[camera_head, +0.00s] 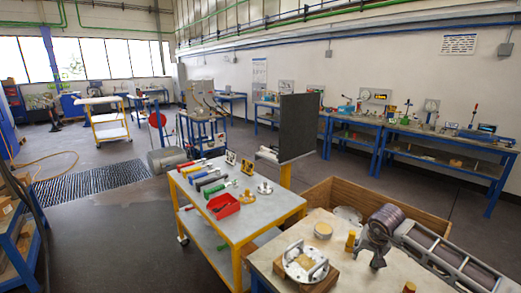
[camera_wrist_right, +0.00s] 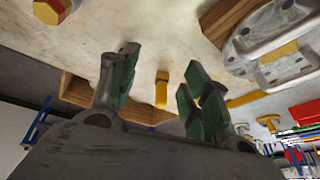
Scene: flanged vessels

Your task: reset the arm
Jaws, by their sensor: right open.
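My right arm (camera_head: 440,250) comes in from the right edge of the head view, over the near worktable. Its gripper (camera_head: 374,256) hangs above the tabletop, to the right of a silver flanged lid (camera_head: 304,262) with two handles, which rests on a wooden block. In the right wrist view the gripper (camera_wrist_right: 158,88) shows two spread fingers with green pads and nothing held between them. A small yellow post (camera_wrist_right: 161,90) shows beyond the gap, apart from the fingers. The flanged lid (camera_wrist_right: 270,45) is at the upper right there. My left gripper is not in view.
A yellow-framed cart (camera_head: 270,208) with coloured tools and a red bin (camera_head: 223,206) stands to the left. Open floor lies further left.

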